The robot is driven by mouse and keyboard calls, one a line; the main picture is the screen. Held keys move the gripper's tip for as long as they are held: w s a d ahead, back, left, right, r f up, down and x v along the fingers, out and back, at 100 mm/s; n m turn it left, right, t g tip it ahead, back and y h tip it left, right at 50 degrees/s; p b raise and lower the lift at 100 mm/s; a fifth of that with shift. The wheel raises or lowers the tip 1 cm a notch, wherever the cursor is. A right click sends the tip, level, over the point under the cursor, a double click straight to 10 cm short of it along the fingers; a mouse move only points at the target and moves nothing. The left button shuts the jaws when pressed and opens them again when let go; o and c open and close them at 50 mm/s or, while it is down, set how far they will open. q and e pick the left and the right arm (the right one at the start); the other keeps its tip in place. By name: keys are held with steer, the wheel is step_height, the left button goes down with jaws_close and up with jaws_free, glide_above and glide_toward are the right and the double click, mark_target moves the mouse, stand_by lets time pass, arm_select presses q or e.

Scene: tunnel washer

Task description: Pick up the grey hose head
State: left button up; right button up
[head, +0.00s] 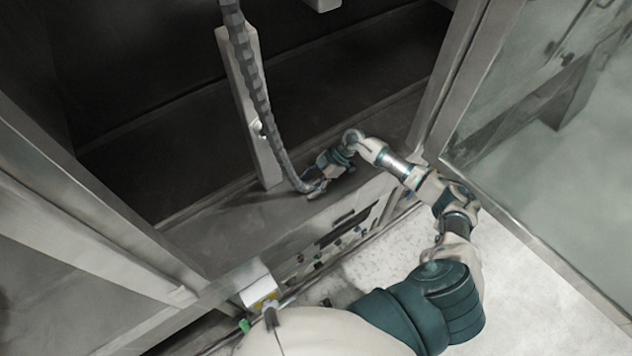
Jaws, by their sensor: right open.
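A grey ribbed hose (262,98) hangs from the top of the head view and curves down to the ledge. Its lower end, with the grey hose head (311,187), lies low by the front of the ledge, partly hidden by my right gripper. My right gripper (320,182) reaches in from the right with its fingers open at the hose head. Whether the fingers touch it is too small to tell. My left gripper is not in view.
An upright light post (251,110) stands just behind the hose. The metal ledge (225,222) runs below a dark opening. A control panel (340,236) sits on its front face. Frame posts stand left and right, with a glass panel (570,130) at the right.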

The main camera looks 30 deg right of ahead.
mark_target(311, 182)
steer(key=shift+d, duration=0.1)
jaws_close()
step_height(311, 182, up, 10)
steer(key=shift+r, duration=0.1)
stand_by(0.4)
